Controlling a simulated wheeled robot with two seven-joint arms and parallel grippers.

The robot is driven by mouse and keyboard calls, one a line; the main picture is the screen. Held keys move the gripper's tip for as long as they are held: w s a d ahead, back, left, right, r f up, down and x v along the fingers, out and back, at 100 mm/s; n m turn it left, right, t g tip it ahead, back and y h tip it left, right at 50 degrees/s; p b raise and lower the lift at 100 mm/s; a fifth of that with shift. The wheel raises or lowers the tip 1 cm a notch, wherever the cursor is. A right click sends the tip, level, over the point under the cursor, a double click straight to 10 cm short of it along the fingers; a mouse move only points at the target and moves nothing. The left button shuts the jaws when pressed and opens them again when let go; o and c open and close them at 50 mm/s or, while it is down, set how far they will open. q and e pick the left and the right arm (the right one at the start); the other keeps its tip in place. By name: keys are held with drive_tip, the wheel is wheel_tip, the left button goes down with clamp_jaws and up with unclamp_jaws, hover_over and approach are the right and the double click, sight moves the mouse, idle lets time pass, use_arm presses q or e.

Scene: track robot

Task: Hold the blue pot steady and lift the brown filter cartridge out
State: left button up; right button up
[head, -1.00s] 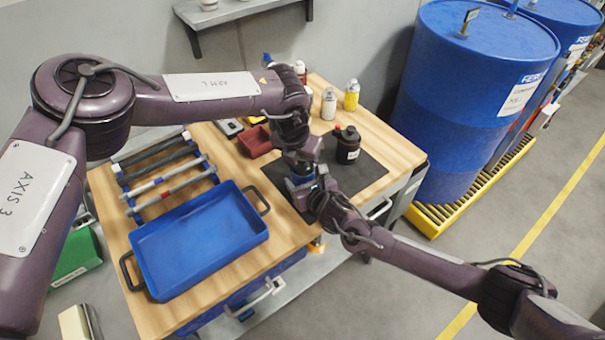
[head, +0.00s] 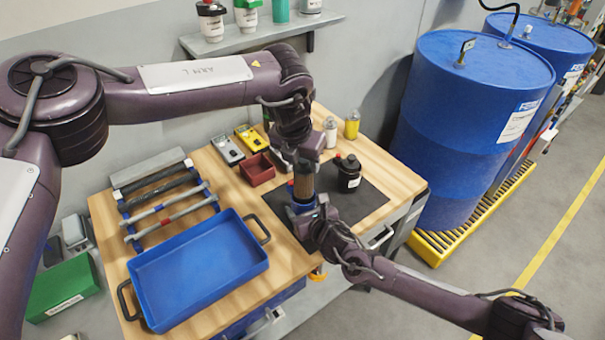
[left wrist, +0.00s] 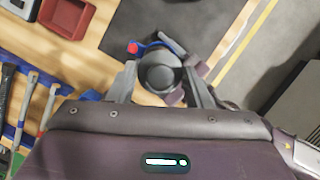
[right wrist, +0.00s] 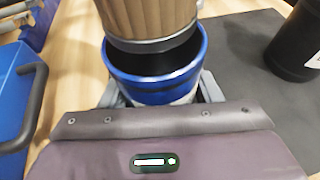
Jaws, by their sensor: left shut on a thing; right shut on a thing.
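The brown filter cartridge (head: 304,184) is upright above the blue pot (head: 300,208). In the right wrist view, the ribbed cartridge (right wrist: 150,16) has its dark lower end in sight over the mouth of the pot (right wrist: 150,90), whose dark inside shows. My left gripper (head: 303,166) is shut on the cartridge's top; the left wrist view shows the round dark top (left wrist: 160,74) between its fingers. My right gripper (right wrist: 158,95) is shut around the pot's body, low on the bench. The pot's underside is hidden.
A black bottle (head: 347,173) stands on the dark mat (head: 368,198), right of the pot. A blue tray (head: 200,272) lies at the left of the bench. A red bin (head: 257,169) and a yellow bottle (head: 352,124) are farther back. A wall shelf (head: 250,38) holds several containers.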

idle(0.3)
drive_tip(key=o, duration=1.2)
drive_tip(key=shift+c, duration=0.2)
